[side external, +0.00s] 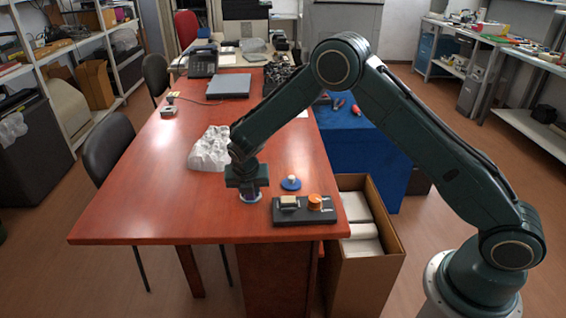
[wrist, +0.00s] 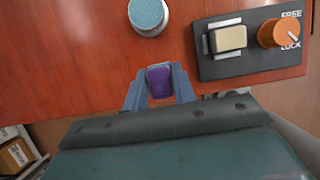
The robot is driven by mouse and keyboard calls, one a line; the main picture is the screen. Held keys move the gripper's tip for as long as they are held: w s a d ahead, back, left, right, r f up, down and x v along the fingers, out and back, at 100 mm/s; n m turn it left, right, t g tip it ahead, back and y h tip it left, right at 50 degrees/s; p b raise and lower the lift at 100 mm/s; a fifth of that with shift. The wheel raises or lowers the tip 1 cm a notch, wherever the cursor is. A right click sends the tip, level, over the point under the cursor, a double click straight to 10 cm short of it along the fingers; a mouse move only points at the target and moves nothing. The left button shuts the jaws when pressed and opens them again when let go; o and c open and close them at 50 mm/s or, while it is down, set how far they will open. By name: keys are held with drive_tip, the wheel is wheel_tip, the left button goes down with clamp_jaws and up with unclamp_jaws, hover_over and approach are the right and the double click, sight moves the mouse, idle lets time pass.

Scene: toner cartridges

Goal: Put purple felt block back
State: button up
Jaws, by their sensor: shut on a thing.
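My gripper (wrist: 160,84) is shut on the purple felt block (wrist: 160,80), which sits between its two fingers in the wrist view. In the side external view my gripper (side external: 250,194) points down low over the table near its front edge, left of the black panel. The block is mostly hidden by the fingers there. A pale rim shows around the fingertips in the side view; I cannot tell what it belongs to, or whether the block touches the surface.
The black panel (side external: 290,216) carries a cream block (side external: 289,202) and an orange knob (side external: 315,201) marked FREE and LOCK. A small blue round piece (side external: 291,184) stands behind it. A crumpled white object (side external: 208,150) lies behind my gripper. The front-left table (side external: 130,215) is clear.

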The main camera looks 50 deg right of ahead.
sight(253, 216)
drive_tip(key=shift+f, duration=4)
drive_tip(key=shift+f, duration=0.15)
drive_tip(key=o, duration=0.9)
drive_tip(key=shift+o, duration=0.2)
drive_tip(key=v, duration=1.2)
drive_tip(key=shift+w+d, duration=0.1)
drive_tip(key=shift+r, duration=0.25)
